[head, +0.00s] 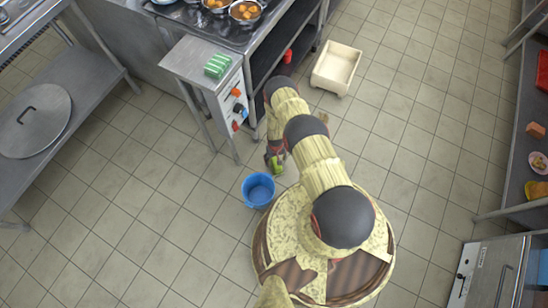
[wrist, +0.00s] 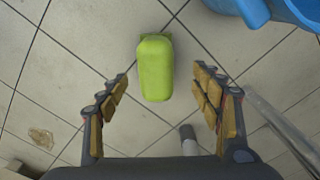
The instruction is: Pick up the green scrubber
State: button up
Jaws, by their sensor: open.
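A lime-green block, which looks like the green scrubber (wrist: 155,68), lies on the tiled floor in the wrist view. It has a rounded, slightly lumpy shape, and its long side runs away from my gripper. My gripper (wrist: 160,75) is open, with a finger to the left and right of the block and clear gaps on both sides. I cannot tell its height above the floor. In the head view my gripper (head: 273,154) points down near the floor, and the scrubber (head: 279,168) shows partly beside it.
A blue bucket (head: 258,190) stands close by; it also shows in the wrist view (wrist: 290,10). A metal side table (head: 195,58) with a green striped stack (head: 217,65) stands behind. A cream bin (head: 337,68) stands on the floor. Open floor lies left.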

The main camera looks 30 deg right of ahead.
aim_at(276, 164)
jog(key=f+b, duration=0.1)
jog(key=f, duration=0.1)
jog(key=f+b, duration=0.1)
jog(key=f, duration=0.1)
jog(key=f+b, duration=0.1)
jog(key=f, duration=0.1)
jog(key=shift+w+d, duration=0.4)
jog(key=shift+r, duration=0.1)
jog(key=shift+c, duration=0.9)
jog(key=c, duration=1.3)
jog(key=shift+r, duration=0.1)
